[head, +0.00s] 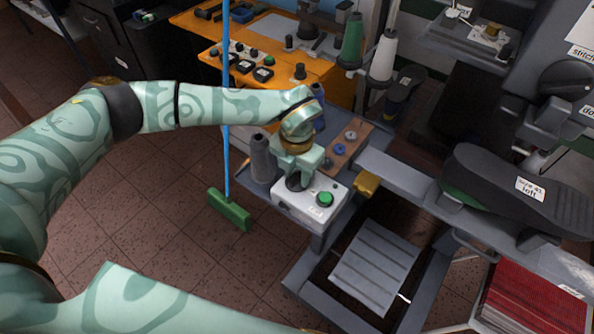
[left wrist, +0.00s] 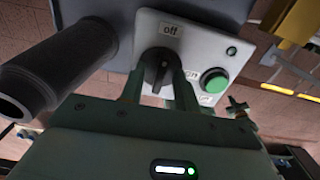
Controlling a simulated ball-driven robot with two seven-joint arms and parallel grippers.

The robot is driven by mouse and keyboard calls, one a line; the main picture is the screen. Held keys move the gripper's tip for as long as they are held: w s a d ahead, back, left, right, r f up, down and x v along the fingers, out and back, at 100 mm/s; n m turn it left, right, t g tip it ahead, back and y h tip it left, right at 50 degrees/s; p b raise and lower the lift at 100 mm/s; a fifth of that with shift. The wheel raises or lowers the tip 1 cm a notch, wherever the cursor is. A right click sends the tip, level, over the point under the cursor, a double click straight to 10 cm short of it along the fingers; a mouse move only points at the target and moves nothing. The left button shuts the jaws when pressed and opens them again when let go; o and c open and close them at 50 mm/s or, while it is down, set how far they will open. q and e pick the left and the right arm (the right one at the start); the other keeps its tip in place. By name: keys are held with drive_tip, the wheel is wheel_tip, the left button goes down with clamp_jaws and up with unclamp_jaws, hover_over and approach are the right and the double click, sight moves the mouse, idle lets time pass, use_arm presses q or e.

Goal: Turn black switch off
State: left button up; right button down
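The black rotary switch (left wrist: 158,68) is on a light grey control box (left wrist: 205,35). Its raised grip runs roughly up and down in the left wrist view. An "off" label (left wrist: 170,29) is above it and an "on" label (left wrist: 192,75) to its right. In the head view the switch (head: 295,182) is mostly hidden by my left gripper (head: 299,172), which is over the control box (head: 290,208). In the left wrist view my left gripper (left wrist: 158,92) has its fingers apart, one on each side of the switch, with gaps visible. My right gripper is not in view.
A green button (left wrist: 214,81) is right of the switch, with a small dark lamp (left wrist: 231,51) above it. A grey thread cone (head: 262,160) stands close left of the gripper. A wooden strip with spools (head: 352,140) lies behind.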

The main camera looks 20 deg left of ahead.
sight(297, 176)
use_arm(q)
wheel_tip(297, 176, up, 16)
drive_tip(key=p, duration=0.1)
drive_tip(key=shift+r, duration=0.15)
idle(0.4)
